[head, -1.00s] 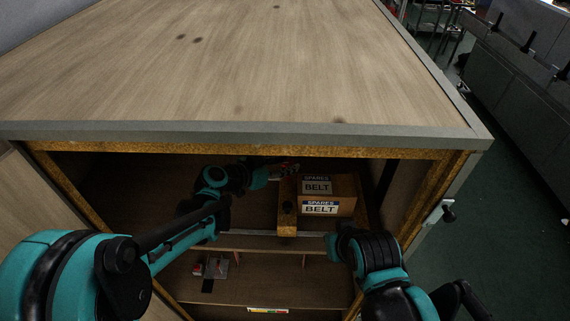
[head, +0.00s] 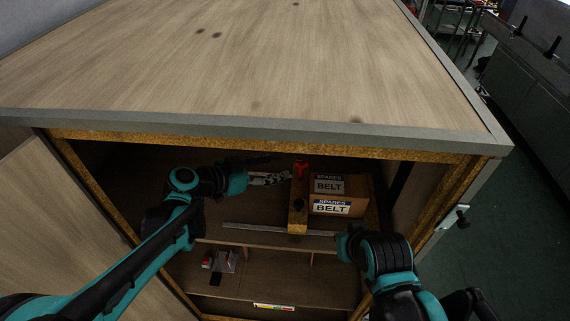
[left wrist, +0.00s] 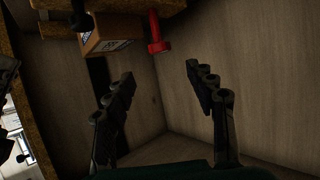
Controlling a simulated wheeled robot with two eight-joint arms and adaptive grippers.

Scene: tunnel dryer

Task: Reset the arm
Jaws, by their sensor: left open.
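My left arm reaches from the left into the open cabinet (head: 480,150). My left gripper (head: 284,177) is open and empty, just left of a red part (head: 301,170) at the far end of a wooden block (head: 297,218). In the left wrist view my left gripper (left wrist: 158,82) shows two dark fingers spread apart with nothing between them. The red part (left wrist: 157,36) appears beyond them, near the top. My right forearm enters at lower right in front of the cabinet opening; its gripper cannot be made out.
A cardboard box labelled SPARES BELT (head: 338,196) sits right of the block. A pale metal bar (head: 262,229) lies along the shelf edge. Small red and grey items (head: 222,260) lie on the lower shelf. The cabinet top (head: 250,60) is bare and overhangs the opening.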

